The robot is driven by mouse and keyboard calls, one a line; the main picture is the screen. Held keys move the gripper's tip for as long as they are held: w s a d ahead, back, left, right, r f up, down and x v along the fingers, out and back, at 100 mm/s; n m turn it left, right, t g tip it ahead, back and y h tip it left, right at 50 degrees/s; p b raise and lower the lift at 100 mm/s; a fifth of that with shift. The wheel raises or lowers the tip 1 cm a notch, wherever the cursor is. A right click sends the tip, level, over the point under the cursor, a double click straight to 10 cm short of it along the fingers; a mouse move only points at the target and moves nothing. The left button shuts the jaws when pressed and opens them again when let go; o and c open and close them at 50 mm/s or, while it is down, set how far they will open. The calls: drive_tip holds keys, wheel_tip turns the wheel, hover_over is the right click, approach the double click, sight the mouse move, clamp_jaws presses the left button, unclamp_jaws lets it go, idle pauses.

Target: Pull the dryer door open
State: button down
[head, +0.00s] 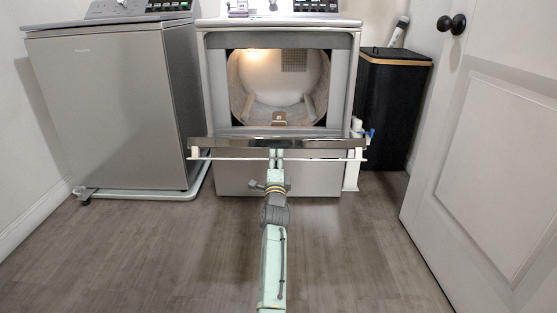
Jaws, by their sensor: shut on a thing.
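The dryer (200,120) stands in the middle of the head view with its lit drum (305,85) showing. Its door (255,146) is hinged down, seen nearly edge-on as a wide dark panel in front of the opening. A thin white bar or edge (320,159) runs along the door's near side. My gripper (276,155) is at the middle of that near edge, shut on the door; the fingertips are small and partly lost against it. My pale green arm reaches up to it from the bottom.
A grey topload washer (110,110) stands at the left on a pale tray. A black hamper (390,100) is at the right of the dryer. A white panelled door (490,150) with black knobs stands at the far right. Wooden floor (140,250) is clear on both sides of my arm.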

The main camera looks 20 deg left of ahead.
idle(0.5)
drive_tip(key=c, duration=1.4)
unclamp_jaws()
wheel_tip(320, 180, up, 10)
drive_tip(key=shift+s+r, duration=0.1)
drive_tip(key=shift+r, duration=0.05)
